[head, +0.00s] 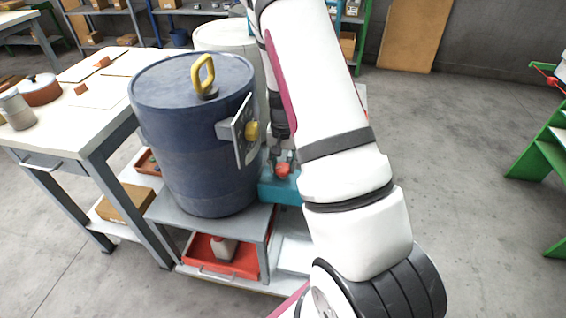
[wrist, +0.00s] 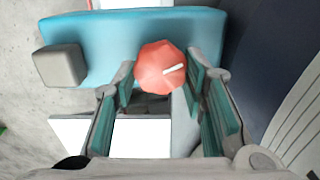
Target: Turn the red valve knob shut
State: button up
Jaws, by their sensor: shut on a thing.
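The red valve knob (head: 283,170) sits on a teal block (head: 276,190) beside the blue drum, low in the head view. In the wrist view the faceted knob (wrist: 155,62) is seen from above on the teal block (wrist: 100,35). Its white mark points right and slightly up. My gripper (wrist: 160,78) is shut on the knob, with one teal-padded finger on its left and one on its right. In the head view my gripper (head: 282,160) comes down from above, partly hidden by my arm. The exact contact of the pads is hard to see.
A blue drum (head: 185,130) with a yellow handle (head: 203,75) and a side plate with a yellow knob (head: 252,131) stands close left of my gripper. A grey square block (wrist: 60,66) is on the teal block's left end. Open floor lies right.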

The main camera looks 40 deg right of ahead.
aim_at(284, 167)
jog(key=m+p, duration=0.1)
jog(key=m, duration=0.3)
jog(key=shift+d+m, duration=0.1)
jog(key=shift+m, duration=0.2)
dwell(0.4)
jog(key=o, duration=1.2)
jog(key=shift+c, duration=0.2)
notch_tip(284, 167, up, 12)
jog(key=shift+s, duration=0.1)
